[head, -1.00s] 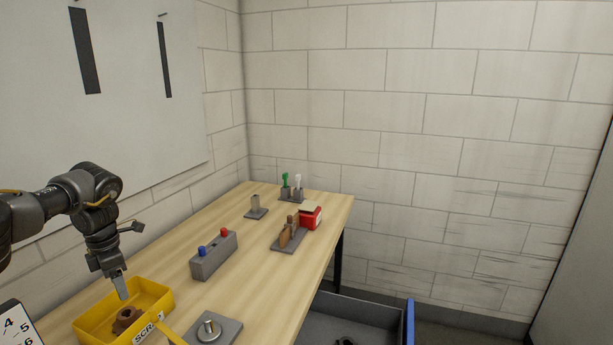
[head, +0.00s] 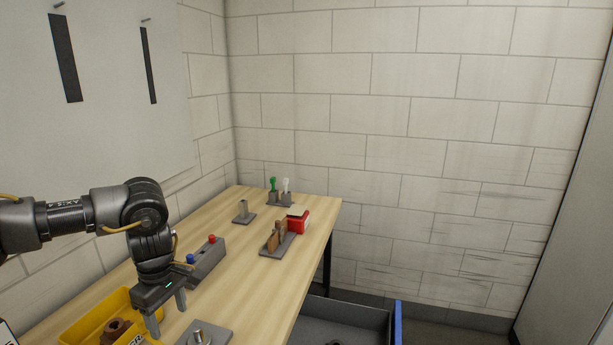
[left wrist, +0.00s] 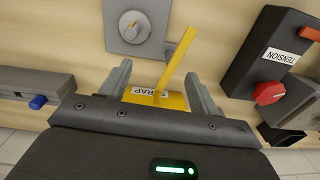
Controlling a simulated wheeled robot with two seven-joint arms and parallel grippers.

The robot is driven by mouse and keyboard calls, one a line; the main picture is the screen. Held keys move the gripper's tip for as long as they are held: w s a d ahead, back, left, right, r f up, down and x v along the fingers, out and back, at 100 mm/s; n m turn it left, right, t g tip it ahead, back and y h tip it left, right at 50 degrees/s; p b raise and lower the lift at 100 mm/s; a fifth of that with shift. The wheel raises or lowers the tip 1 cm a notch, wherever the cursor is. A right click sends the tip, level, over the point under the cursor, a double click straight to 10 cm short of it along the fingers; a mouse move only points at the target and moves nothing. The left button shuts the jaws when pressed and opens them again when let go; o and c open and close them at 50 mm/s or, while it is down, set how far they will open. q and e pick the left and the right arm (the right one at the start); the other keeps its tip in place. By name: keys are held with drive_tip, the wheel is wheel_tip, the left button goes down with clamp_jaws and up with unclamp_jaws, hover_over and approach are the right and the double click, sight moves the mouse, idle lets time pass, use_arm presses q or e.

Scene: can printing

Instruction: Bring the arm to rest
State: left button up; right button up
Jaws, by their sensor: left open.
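My left arm comes in from the left in the head view. Its gripper (head: 167,312) points down with its two fingers apart and nothing between them. It is above the table beside the right side of the yellow scrap bin (head: 70,326). A brown ring-like piece (head: 115,331) lies in the bin. In the left wrist view the open fingers (left wrist: 160,88) frame part of the yellow bin (left wrist: 172,100) with its label. My right gripper is in neither view.
A grey button box (head: 210,262) stands just beyond the gripper. A grey plate with a round metal piece (head: 216,329) is to its right. Farther back are a stand with brown pieces (head: 272,244) and a red box (head: 299,223). A dark TENSION box (left wrist: 262,62) shows in the wrist view.

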use_arm(q)
drive_tip(key=s+d+m+p, duration=0.1)
drive_tip(key=s+d+m, duration=0.6)
drive_tip(key=s+m, duration=0.4)
drive_tip(key=shift+s+d+m, duration=0.25)
drive_tip(key=shift+s+m, duration=0.05)
drive_tip(key=shift+s, duration=0.6)
